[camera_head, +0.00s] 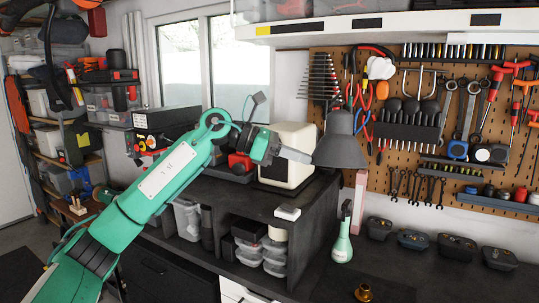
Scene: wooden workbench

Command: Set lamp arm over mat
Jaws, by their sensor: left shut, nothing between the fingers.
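The lamp's grey cone-shaped shade (340,147) hangs in front of the pegboard, right of centre. Its supporting arm cannot be made out clearly. My left gripper (308,158) is at the end of the green arm reaching in from the left. Its grey fingers are shut and empty, with their tips at the left lower edge of the shade. I cannot tell whether they touch it. A dark flat patch that looks like the mat (395,291) lies at the bottom edge, partly cut off. My right gripper is out of view.
A brass-coloured piece (363,292) is at the patch. A green-and-white bottle (342,240) stands on the bench behind it. A dark shelf unit (315,215) with a cream box (290,140) stands below and behind my gripper.

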